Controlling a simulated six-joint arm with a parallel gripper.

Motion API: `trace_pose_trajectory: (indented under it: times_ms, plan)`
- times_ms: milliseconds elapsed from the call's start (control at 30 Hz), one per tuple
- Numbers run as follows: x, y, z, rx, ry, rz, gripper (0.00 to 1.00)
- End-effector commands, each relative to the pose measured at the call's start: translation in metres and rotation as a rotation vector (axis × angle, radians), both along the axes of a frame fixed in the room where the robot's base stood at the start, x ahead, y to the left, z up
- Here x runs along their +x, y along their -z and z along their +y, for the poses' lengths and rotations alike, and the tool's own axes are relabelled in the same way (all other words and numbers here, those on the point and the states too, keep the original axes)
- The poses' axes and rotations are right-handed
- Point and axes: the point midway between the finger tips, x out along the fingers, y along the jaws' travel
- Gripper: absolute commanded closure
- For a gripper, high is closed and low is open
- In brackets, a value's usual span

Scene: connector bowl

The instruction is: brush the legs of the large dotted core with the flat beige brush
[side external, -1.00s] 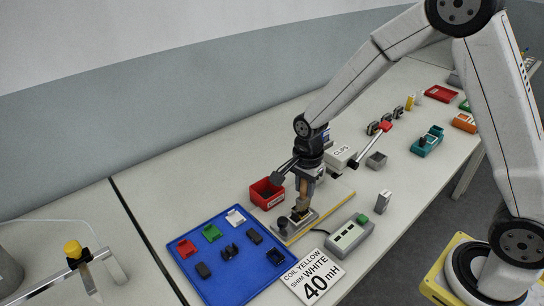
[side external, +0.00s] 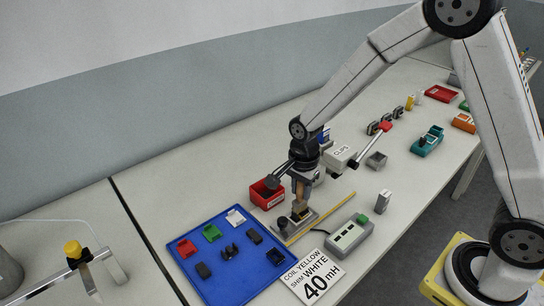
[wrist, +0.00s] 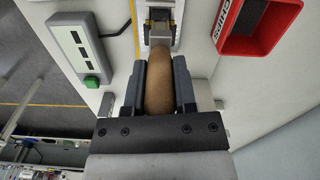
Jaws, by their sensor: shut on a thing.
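My gripper (side external: 299,175) is shut on a brush with a tan, rounded handle (wrist: 158,86), held between the two dark fingers. In the side view the brush (side external: 298,190) points down over a grey metal fixture (side external: 281,224). A dark and yellowish core (side external: 300,207) sits in that fixture, directly under the brush. In the wrist view the core (wrist: 160,16) shows just beyond the handle at the top. The bristles are hidden, so I cannot tell whether they touch the legs. The dots are too small to make out.
A blue tray (side external: 222,283) with several small coloured parts lies left of the fixture. A red bin (side external: 268,201) stands behind it. A grey box with a green button (side external: 350,236) and a white label card (side external: 312,276) lie in front. A yellowish strip (side external: 325,217) runs beside the fixture.

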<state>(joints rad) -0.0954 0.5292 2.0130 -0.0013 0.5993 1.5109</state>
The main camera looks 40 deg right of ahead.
Motion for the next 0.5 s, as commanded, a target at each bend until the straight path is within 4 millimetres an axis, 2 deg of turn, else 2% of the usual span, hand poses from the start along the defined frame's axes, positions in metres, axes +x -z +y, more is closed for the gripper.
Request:
trace_pose_trajectory:
  times_ms: [500]
  plan:
    - [0.0000,0.0004,0.0089,0.000,-0.001,0.000,1.00]
